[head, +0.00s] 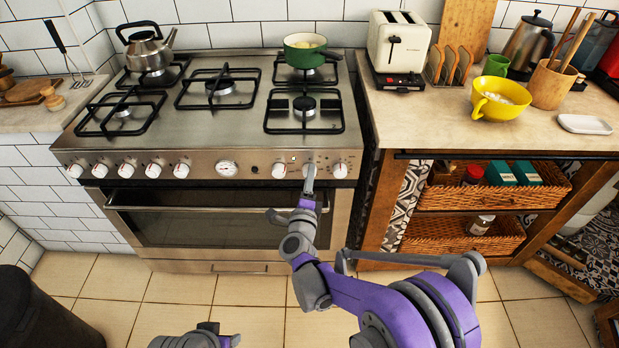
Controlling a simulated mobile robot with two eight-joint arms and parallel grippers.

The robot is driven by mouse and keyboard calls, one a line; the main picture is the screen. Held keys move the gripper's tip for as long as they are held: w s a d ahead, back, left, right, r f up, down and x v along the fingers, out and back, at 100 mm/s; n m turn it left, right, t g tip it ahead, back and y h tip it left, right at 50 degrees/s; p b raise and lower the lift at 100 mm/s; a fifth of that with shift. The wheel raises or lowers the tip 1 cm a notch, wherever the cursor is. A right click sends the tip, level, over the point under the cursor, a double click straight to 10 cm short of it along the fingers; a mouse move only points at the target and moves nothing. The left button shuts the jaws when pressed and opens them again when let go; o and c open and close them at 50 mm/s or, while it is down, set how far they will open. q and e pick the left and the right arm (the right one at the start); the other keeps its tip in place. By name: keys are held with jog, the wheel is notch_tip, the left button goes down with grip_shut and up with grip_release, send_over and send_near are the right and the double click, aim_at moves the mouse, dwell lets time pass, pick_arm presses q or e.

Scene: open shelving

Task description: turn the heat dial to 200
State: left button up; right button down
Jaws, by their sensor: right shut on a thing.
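The stove's front panel (250,162) carries a row of white-faced knobs and a round gauge (227,169) near its middle. My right gripper (309,174) reaches up from below and is shut on the heat dial (314,168), the middle one of the three knobs right of the gauge. The fingers cover most of that dial, so its pointer and numbers cannot be read. My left gripper (203,335) shows only in part at the bottom edge, low over the floor and away from the stove; its fingers are not clear.
Knobs (279,171) and (340,170) flank the held dial closely. The oven door handle (200,208) runs just below. A kettle (147,48) and a green pot (304,50) stand on the hob. A counter with a toaster (398,45) is at right.

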jog(key=shift+a+m+g+p, duration=0.1)
jog(key=shift+m+g+p, duration=0.4)
jog(key=shift+m, duration=3.7)
jog(key=shift+c, duration=1.8)
grip_release()
jog(key=s+a, duration=0.1)
jog(key=s, duration=0.9)
jog(key=shift+s+r+p, duration=0.25)
jog(key=shift+s+p, duration=0.15)
